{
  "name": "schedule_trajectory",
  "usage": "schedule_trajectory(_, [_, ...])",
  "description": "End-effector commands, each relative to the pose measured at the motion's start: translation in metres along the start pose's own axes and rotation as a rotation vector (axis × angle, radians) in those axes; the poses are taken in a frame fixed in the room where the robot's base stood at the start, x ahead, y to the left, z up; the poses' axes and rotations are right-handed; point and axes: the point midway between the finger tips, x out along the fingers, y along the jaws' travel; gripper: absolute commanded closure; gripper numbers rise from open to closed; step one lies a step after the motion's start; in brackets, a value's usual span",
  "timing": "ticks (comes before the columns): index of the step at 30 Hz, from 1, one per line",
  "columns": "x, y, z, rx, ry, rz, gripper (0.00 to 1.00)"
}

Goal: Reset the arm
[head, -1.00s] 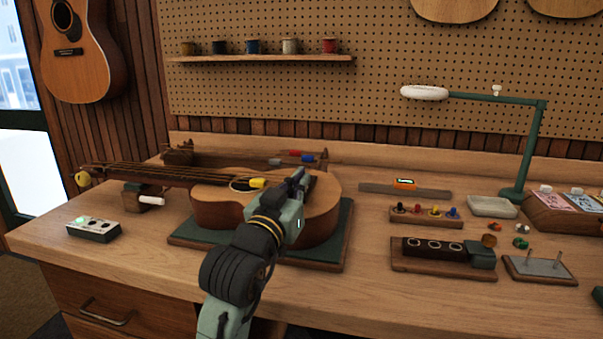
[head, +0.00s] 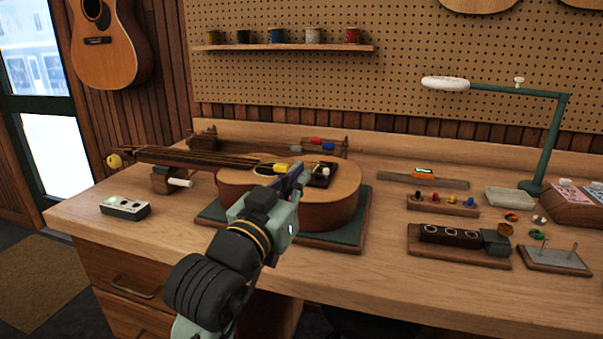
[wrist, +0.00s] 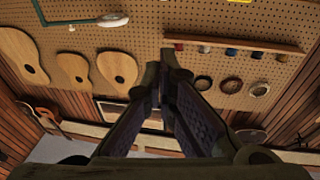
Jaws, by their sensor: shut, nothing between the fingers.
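My arm reaches up from the bottom of the head view. My gripper (head: 296,174) is shut and empty. In the head view it overlaps the ukulele body (head: 338,196); I cannot tell how high above it the gripper is. In the wrist view the two fingers of my gripper (wrist: 163,72) come together at their tips. The ukulele lies on a green mat (head: 340,240) on the workbench (head: 190,262), its neck to the left on a rest. Part of its body is hidden behind my gripper.
A lamp (head: 540,150), a peg block (head: 443,204) and a dark slotted block (head: 455,238) stand at the right. A pegboard (head: 400,40) with a spool shelf (head: 285,48) is behind. Bare bench lies in front.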

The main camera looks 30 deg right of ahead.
Motion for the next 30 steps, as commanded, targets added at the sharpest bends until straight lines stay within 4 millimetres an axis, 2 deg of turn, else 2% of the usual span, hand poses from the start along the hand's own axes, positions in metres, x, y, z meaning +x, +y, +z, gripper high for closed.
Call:
schedule_trajectory(8, [-0.005,-0.003,-0.002,0.001,0.005,-0.008,1.00])
schedule_trajectory(11, [-0.015,-0.026,-0.015,0.012,0.051,-0.068,1.00])
schedule_trajectory(14, [-0.038,-0.069,-0.041,0.041,0.145,-0.189,1.00])
schedule_trajectory(17, [-0.080,-0.121,-0.076,0.097,0.269,-0.351,1.00])
schedule_trajectory(18, [-0.100,-0.140,-0.090,0.125,0.318,-0.419,1.00])
schedule_trajectory(20, [-0.134,-0.165,-0.111,0.172,0.391,-0.520,1.00])
schedule_trajectory(22, [-0.176,-0.189,-0.134,0.235,0.472,-0.635,1.00])
schedule_trajectory(26, [-0.265,-0.217,-0.173,0.381,0.611,-0.853,1.00])
schedule_trajectory(30, [-0.366,-0.220,-0.210,0.576,0.741,-1.086,1.00])
